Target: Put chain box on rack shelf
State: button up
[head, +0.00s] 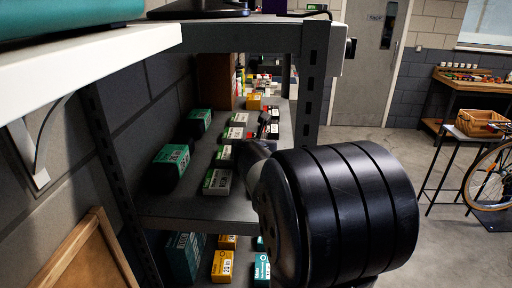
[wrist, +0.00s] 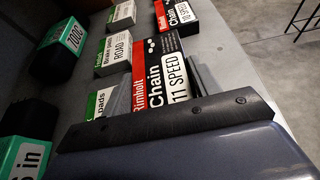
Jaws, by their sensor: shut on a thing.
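The chain box (wrist: 152,78), red, black and white and marked "Chain 11 SPEED", is in the wrist view against my gripper (wrist: 180,90). My gripper is shut on it; a grey finger shows at its right side, and the dark gripper body covers its near end. The box is over the rack shelf (head: 189,207), in line with other boxes; I cannot tell whether it touches the shelf. In the head view my dark wrist hides much of the gripper and the held box.
A second chain box (wrist: 176,15), "10 SPEED", is just beyond the held one. Brake pad boxes (wrist: 114,52) stand close to its left, with green tube boxes (head: 171,165) farther left. A rack post (head: 312,85) and the upper shelf (head: 225,37) bound the space.

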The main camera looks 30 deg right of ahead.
jog(key=o, duration=1.2)
jog(key=shift+s+f, duration=0.15)
jog(key=shift+f, duration=0.65)
jog(key=shift+r, duration=0.1)
jog(key=shift+r+p, duration=0.65)
jog(key=shift+p, duration=0.15)
jog(key=shift+s+a, duration=0.2)
jog(key=shift+a, duration=0.05)
jog(key=v, duration=1.1)
jog(key=shift+r, duration=0.45)
